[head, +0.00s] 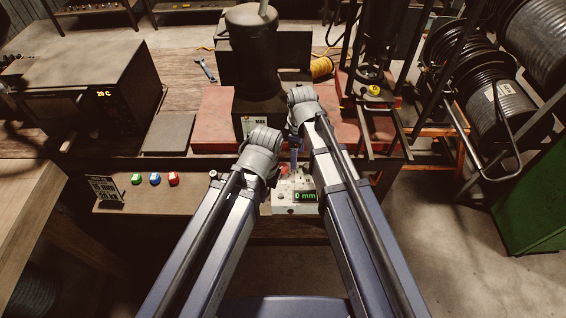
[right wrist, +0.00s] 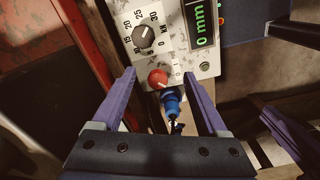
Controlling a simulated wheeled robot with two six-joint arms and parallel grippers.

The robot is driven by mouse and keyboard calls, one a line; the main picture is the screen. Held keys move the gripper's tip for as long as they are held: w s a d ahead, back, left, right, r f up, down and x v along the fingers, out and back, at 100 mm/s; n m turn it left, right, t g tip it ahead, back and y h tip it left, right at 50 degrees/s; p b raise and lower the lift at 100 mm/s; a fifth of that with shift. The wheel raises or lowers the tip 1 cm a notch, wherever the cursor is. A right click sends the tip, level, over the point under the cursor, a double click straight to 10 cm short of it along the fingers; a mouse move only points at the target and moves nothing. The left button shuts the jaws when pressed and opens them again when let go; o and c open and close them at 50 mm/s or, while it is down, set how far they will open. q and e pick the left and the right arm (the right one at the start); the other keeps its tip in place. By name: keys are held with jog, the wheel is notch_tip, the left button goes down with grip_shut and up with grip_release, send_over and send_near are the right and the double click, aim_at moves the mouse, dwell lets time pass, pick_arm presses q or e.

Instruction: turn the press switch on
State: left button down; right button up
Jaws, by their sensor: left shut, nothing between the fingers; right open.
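The control box (head: 296,208) stands at the front of the bench, with a lit green display (head: 306,196) reading 0 mm. Its red rotary switch (head: 284,170) shows in the right wrist view (right wrist: 158,78), below a black kN dial (right wrist: 144,37). My right gripper (right wrist: 163,82) is open over the box, its purple fingers on either side of the red switch, with nothing held. It also shows in the head view (head: 294,155). My left gripper (head: 270,180) is lower, mostly hidden behind its wrist; its shut purple fingers (right wrist: 283,127) show in the right wrist view, clear of the switch.
A blue fitting (right wrist: 171,103) with a cable is just below the switch, between the right fingers. Green, blue and red buttons (head: 155,179) sit at left beside a small sign (head: 103,190). Hose reels (head: 480,85) are at right.

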aim_at(283, 166)
jog(key=a+n, duration=0.1)
jog(key=w+a+n, duration=0.2)
jog(key=shift+a, duration=0.35)
jog(key=shift+a+n, duration=0.45)
jog(key=shift+n, duration=0.15)
jog(key=shift+f, duration=0.1)
notch_tip(283, 166, down, 8)
jog(key=b, duration=0.8)
jog(key=shift+r, duration=0.2)
jog(key=shift+c, duration=0.3)
grip_shut()
